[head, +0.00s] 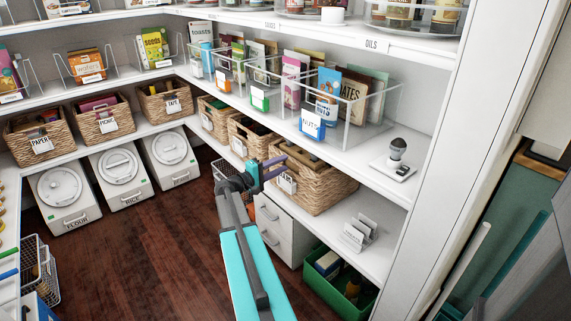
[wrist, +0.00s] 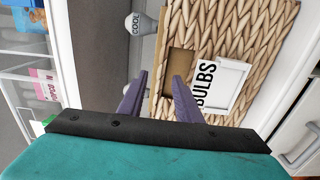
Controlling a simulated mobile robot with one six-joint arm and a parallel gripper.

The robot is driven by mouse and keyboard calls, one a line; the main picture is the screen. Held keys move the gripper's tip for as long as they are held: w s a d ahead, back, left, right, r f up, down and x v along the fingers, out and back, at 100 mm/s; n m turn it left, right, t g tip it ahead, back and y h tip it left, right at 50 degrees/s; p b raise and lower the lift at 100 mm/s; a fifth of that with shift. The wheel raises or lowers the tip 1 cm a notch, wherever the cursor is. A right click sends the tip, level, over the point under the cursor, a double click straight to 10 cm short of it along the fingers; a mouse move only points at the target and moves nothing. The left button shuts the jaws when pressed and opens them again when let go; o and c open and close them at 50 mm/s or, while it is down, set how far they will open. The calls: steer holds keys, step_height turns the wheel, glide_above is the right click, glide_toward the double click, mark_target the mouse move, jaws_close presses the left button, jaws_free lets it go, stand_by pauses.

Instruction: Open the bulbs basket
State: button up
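The bulbs basket (head: 322,186) is a large woven basket on the lower right shelf. In the wrist view, its woven front (wrist: 225,28) carries a white-framed tag (wrist: 222,84) reading BULBS, beside a brown handle opening (wrist: 181,66). My gripper (head: 277,168) is at the front of this basket in the head view. In the wrist view, the two purple fingers of my gripper (wrist: 160,76) are apart with nothing seen held between them. One fingertip is by the handle opening and the other is past the rim side. I cannot tell whether they touch the basket.
Smaller woven baskets (head: 247,134) stand left of it. The shelf above holds clear bins (head: 345,130) and a bulb on a stand (head: 397,150). White drawers (head: 275,232) and a green crate (head: 340,290) are below. A white rack (head: 359,233) stands to the right.

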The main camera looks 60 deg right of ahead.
steer(key=shift+x, duration=1.4)
steer(key=shift+a, duration=0.1)
jaws_close()
